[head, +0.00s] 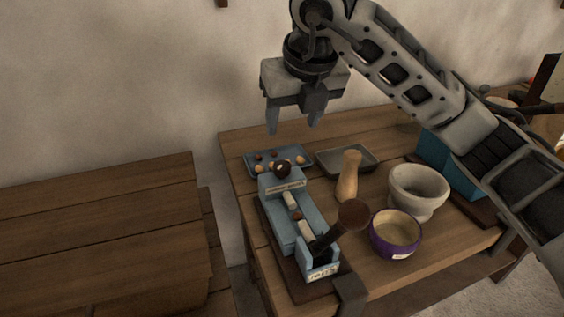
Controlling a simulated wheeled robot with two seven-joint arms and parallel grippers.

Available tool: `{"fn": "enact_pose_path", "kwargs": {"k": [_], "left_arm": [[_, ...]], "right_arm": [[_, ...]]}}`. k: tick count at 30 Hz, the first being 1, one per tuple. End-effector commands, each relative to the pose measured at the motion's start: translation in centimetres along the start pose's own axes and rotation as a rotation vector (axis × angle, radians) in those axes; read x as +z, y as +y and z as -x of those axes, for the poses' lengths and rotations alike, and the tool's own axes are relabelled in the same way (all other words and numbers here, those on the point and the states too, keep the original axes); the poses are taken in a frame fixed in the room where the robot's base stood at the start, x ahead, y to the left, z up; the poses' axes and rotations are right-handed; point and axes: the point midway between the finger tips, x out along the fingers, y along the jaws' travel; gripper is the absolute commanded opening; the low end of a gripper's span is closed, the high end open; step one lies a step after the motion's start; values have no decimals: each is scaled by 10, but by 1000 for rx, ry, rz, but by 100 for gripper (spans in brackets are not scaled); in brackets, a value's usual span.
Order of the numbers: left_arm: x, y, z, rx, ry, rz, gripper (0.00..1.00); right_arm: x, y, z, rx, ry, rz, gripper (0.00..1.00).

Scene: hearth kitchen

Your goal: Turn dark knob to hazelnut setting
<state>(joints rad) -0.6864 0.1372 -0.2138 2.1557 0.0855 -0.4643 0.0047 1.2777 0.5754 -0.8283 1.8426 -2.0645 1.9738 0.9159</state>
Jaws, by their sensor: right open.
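A blue nutcracker-like device (283,218) stands on the wooden table. A small dark round knob (282,169) sits at its far end, above a pale label strip (287,188) whose writing is too small to read. I cannot tell which setting the knob points to. My right gripper (293,124) is open and empty, fingers pointing down, in the air above and behind the knob, not touching it. My left gripper is not in view.
A lever with a brown ball end (353,215) rises from the device's near end. Behind is a blue tray of nuts (255,156) and a grey tray (372,162). To the right are a wooden pestle (348,176), a stone mortar (418,187) and a purple bowl (378,238).

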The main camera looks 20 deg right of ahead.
Motion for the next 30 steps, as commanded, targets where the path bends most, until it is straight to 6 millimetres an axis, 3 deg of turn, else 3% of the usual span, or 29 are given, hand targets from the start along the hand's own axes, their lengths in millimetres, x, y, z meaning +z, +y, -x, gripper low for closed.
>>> {"fn": "enact_pose_path", "kwargs": {"k": [9,15,21,30], "left_arm": [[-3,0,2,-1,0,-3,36],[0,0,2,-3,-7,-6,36],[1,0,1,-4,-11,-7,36],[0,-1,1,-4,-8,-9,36]], "right_arm": [[-1,0,-71,0,8,-1,56],[-1,0,-108,-1,6,1,56],[0,0,-128,1,2,0,56],[0,0,-132,1,1,1,56]]}}
